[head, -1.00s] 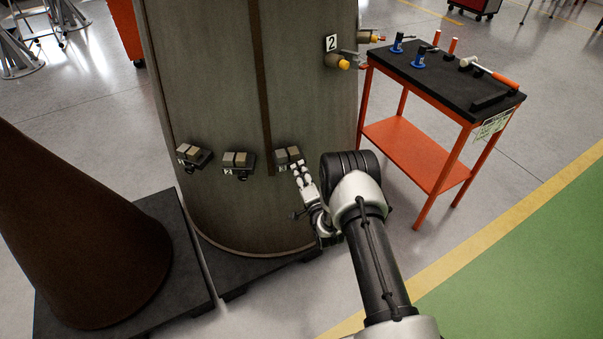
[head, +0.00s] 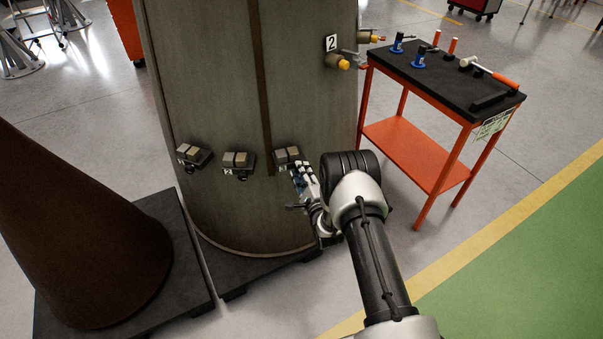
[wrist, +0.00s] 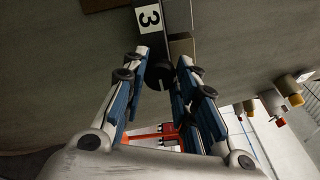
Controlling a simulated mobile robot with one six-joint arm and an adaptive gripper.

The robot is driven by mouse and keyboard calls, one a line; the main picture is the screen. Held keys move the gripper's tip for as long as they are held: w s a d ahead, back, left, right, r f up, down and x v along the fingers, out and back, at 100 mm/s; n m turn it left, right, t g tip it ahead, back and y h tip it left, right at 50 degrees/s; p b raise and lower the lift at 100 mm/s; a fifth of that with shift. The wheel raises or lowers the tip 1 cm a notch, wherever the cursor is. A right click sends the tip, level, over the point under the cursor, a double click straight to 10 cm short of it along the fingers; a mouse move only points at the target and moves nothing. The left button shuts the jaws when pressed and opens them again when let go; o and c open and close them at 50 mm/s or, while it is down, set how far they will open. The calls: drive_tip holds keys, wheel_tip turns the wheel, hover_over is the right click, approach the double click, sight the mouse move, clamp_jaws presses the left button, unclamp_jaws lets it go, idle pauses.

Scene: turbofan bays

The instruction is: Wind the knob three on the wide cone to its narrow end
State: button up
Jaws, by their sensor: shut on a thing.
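The wide cone (head: 215,80) is a large grey-brown body with a dark vertical strip, standing in the middle of the head view. Three small block units sit low on its side. The right one, unit three (head: 287,155), has a white label with a black 3 (wrist: 148,18) in the wrist view. Below the label is the dark round knob three (wrist: 158,76). My gripper (head: 301,173) is at this unit from the front right, its fingers (wrist: 161,66) on both sides of the knob and shut on it. In the head view the gripper hides the knob.
Unit one (head: 194,156) and unit two (head: 238,161) sit left of unit three. A dark brown cone (head: 80,230) stands on a black base at left. An orange cart (head: 415,155) with tools is at right. Yellow-tipped fittings (head: 343,63) stick out near a label 2.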

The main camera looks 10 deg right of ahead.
drive_tip(key=shift+m, duration=0.3)
drive_tip(key=o, duration=1.1)
drive_tip(key=s, duration=0.4)
drive_tip(key=s+d, duration=0.1)
drive_tip(key=s, duration=0.7)
drive_tip(key=shift+d, duration=0.25)
